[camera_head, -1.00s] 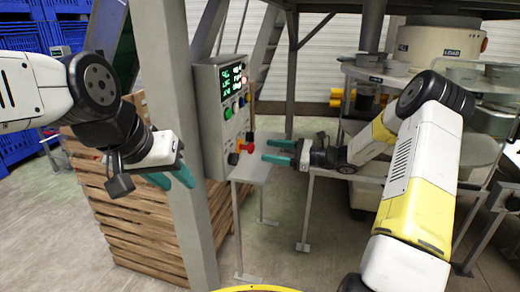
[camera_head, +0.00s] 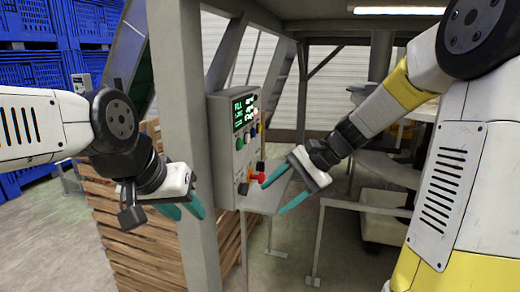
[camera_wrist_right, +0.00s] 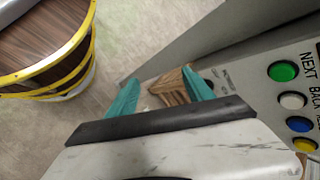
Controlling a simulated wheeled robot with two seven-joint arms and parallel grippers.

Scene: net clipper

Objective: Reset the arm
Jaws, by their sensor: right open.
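My left gripper (camera_head: 184,208) hangs at the left of the head view, in front of the grey post. Its teal fingers point down to the right and seem a little apart; I cannot tell their gap well. My right gripper (camera_head: 284,190) is open and empty, its teal fingers spread, just right of the control panel (camera_head: 222,160). The panel has a lit green display (camera_head: 243,112), several coloured buttons, a red knob (camera_head: 257,178) and a yellow-red switch. In the right wrist view, the right gripper (camera_wrist_right: 160,95) is open, with panel buttons, including a green one (camera_wrist_right: 283,71), at the right.
A grey post (camera_head: 187,120) stands between my arms, left of the panel. Wooden crates (camera_head: 140,240) are behind it, and blue crates (camera_head: 30,70) are at the far left. A small metal table (camera_head: 265,200) is below the panel. A yellow-rimmed round thing (camera_wrist_right: 50,50) shows in the right wrist view.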

